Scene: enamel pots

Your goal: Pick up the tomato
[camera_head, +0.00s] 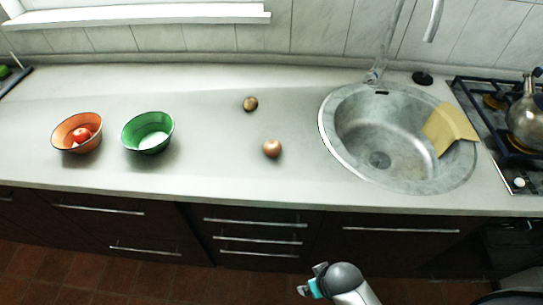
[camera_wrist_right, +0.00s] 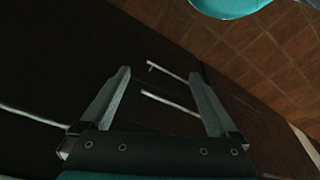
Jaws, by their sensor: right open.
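The red tomato (camera_head: 82,135) lies inside the orange bowl (camera_head: 64,147) at the left of the countertop in the head view. The bowl's rim surrounds it and hides its lower part. My right gripper (camera_wrist_right: 158,74) is open and empty in the right wrist view, with dark drawer fronts and metal handles beyond its fingers. It is in front of the cabinets, well apart from the tomato. Part of my right arm shows at the bottom of the head view. My left gripper is not in view.
A green bowl (camera_head: 131,143) stands just right of the orange bowl. Two round items, a brown one (camera_head: 250,104) and an onion-like one (camera_head: 272,148), lie mid-counter. The sink (camera_head: 334,145) with a yellow cloth (camera_head: 449,127) and a stove with a kettle (camera_head: 525,120) are right.

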